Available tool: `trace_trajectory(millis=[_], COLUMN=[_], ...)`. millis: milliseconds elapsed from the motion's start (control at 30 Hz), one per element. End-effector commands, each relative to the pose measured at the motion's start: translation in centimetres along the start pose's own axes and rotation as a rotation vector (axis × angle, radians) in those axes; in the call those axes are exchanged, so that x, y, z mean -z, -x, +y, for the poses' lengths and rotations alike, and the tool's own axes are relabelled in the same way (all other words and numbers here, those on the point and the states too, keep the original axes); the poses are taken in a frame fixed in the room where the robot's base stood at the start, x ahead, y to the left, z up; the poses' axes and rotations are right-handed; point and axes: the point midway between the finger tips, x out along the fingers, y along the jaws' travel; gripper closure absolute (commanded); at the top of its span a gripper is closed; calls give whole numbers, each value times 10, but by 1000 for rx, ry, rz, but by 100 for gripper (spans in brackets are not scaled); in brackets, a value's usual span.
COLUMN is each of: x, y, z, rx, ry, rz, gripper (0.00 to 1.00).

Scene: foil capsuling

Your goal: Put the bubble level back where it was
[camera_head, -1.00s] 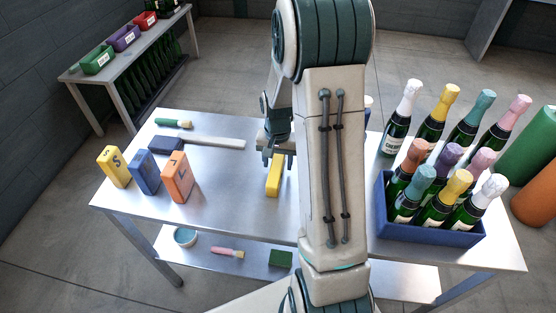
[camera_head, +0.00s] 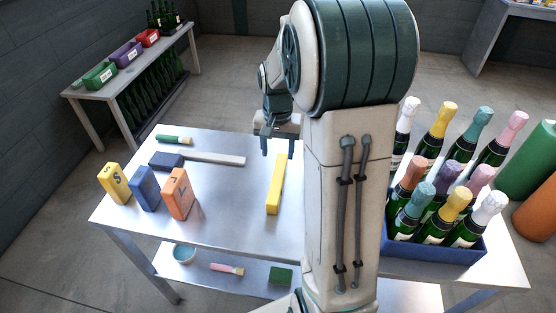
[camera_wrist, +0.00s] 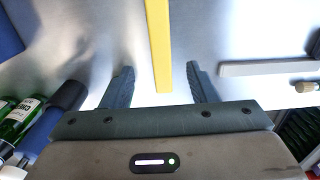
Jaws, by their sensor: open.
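The bubble level is a long yellow bar (camera_head: 276,185) lying on the steel table (camera_head: 222,215), left of my arm in the head view. In the wrist view the yellow bar (camera_wrist: 159,45) lies beyond the gap between my fingers, touching neither. My gripper (camera_head: 279,146) is open and empty above the table's back part, near the bar's far end. Its two fingers also show spread apart in the wrist view (camera_wrist: 160,85).
A blue crate of foil-topped bottles (camera_head: 440,245) stands at the right. Table between blocks and bar is clear.

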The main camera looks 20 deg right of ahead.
Motion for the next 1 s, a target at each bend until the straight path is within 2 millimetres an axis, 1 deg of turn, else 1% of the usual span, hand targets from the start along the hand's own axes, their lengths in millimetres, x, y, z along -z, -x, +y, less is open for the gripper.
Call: trace_trajectory(millis=[167,267,400,600,800,900,1000], x=[-8,-24,-56,-105,-152,-172,-187], y=[13,24,43,62,71,71,70], z=[-1,-3,-5,-2,6,11,15], rx=[4,10,24,42,59,65,70], ry=[20,65,156,293,427,486,531], rz=[9,29,67,125,183,206,225], gripper=[48,48,48,48,48,48,48])
